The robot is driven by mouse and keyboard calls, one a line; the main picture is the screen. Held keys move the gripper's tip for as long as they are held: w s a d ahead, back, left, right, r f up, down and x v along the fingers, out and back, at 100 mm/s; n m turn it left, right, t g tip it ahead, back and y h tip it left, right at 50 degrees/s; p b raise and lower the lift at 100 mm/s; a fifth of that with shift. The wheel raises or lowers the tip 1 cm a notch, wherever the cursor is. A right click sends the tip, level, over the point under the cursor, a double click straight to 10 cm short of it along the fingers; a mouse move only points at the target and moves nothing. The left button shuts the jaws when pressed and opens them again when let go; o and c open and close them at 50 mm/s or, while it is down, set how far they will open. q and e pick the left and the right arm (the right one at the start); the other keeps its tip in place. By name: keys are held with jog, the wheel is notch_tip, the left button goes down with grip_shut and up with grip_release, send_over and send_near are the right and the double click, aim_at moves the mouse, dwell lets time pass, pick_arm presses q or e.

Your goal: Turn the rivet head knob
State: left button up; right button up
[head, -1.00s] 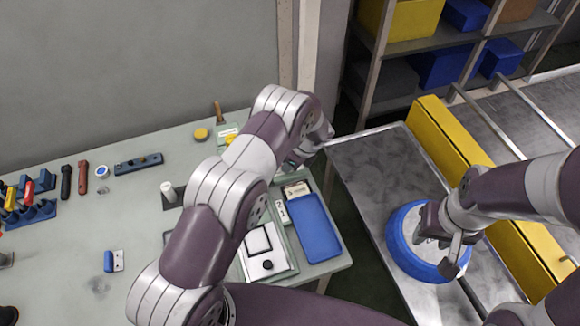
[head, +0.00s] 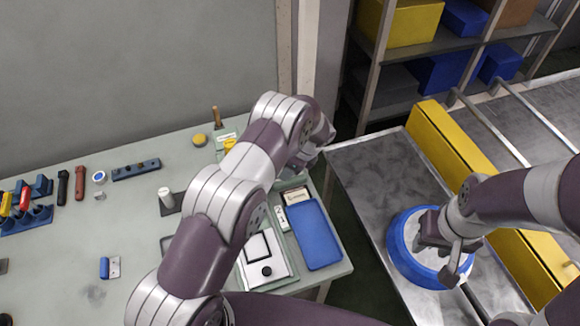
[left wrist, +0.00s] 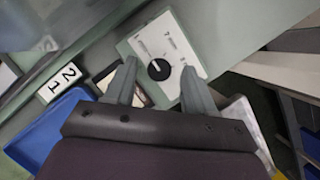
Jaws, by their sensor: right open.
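A white panel (left wrist: 180,45) with a round black knob (left wrist: 158,69) and small printed marks shows in the left wrist view. My left gripper (left wrist: 160,68) is open, its two fingers apart on either side of the knob in the picture; I cannot tell whether they touch it. In the head view, a white box (head: 254,248) with a black knob (head: 266,270) lies on the bench, partly behind my left arm. I cannot tell whether it is the same panel. My right gripper (head: 442,258) is open over a round blue-rimmed pan (head: 400,250).
A blue tray (head: 318,238) and a "2 1" card (left wrist: 60,82) lie near the panel. The bench (head: 125,205) holds tools and small parts at left. A metal conveyor table (head: 375,170) with a yellow rail (head: 450,145) stands at right.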

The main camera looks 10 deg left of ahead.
pick_arm(q)
jog(key=w+b+v, duration=0.1)
jog(key=v, duration=1.1)
jog(key=shift+s+r, duration=0.35)
jog(key=shift+s, duration=0.2)
